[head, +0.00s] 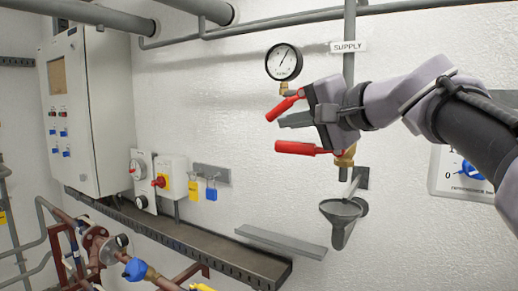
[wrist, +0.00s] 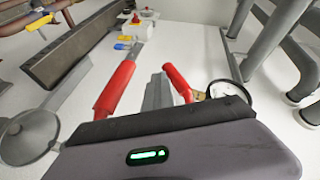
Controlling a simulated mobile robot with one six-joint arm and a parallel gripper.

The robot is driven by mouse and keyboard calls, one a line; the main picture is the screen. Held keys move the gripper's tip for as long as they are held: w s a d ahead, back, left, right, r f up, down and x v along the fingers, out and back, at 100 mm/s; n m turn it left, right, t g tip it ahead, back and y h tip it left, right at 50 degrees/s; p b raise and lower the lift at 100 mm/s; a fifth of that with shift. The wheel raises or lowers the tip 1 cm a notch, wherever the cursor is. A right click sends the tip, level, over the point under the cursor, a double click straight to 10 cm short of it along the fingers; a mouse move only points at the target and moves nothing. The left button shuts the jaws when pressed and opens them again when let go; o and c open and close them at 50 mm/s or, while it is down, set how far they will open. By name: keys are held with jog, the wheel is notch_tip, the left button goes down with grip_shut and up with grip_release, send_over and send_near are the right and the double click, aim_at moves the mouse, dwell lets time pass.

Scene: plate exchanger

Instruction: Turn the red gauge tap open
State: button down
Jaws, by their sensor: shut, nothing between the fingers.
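The round white gauge (head: 284,62) sits on a brass fitting below the pipes at upper centre. The red gauge tap handle (head: 285,106) slants down-left just below it. A second, longer red handle (head: 302,148) lies nearly level lower down, by a brass valve (head: 345,158). My gripper (head: 281,123) is shut and empty, its grey fingers pointing left between the two red handles. In the wrist view my gripper (wrist: 158,80) shows between the lower handle (wrist: 115,90) at left and the gauge tap handle (wrist: 177,82) at right. Contact with the gauge tap handle cannot be told.
A SUPPLY label (head: 347,47) is beside the vertical pipe. A grey funnel (head: 343,215) hangs below the brass valve. A cabinet (head: 85,110) and tray (head: 180,230) are at left; the wall between is open.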

aim_at(276, 111)
jog(key=shift+w+a+b, duration=0.25)
jog(key=shift+a+b, duration=0.1)
jog(key=shift+b, duration=0.25)
jog(key=shift+w+a+r+m+t+y+b, duration=0.35)
jog(key=shift+a+r+t+y+b, duration=0.2)
jog(key=shift+r+b, duration=0.2)
jog(key=shift+w+a+r, duration=0.15)
jog(key=shift+w, duration=0.05)
dwell(0.5)
